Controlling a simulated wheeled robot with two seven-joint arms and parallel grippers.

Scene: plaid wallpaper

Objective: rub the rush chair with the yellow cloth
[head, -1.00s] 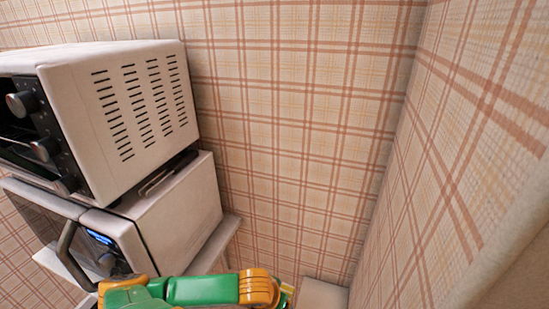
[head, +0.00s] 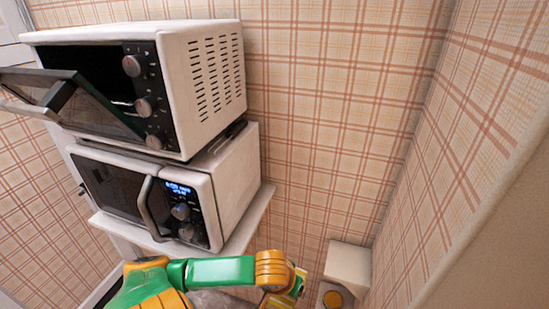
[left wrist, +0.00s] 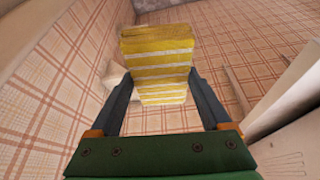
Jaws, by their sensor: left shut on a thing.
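The yellow cloth (left wrist: 157,45), striped with white, is held between the two dark fingers of my left gripper (left wrist: 162,76) in the left wrist view. In the head view my green and orange left arm reaches in at the bottom, and only a little yellow shows by its end, at the lower edge. The left gripper is shut on the cloth. I cannot make out the rush chair in either view. My right gripper is not in view.
A white toaster oven (head: 217,75) with its door open sits on a white microwave (head: 234,175), on a shelf (head: 262,203) against the plaid wall. A white block (head: 348,265) stands low by the corner. A pale wall edge fills the right.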

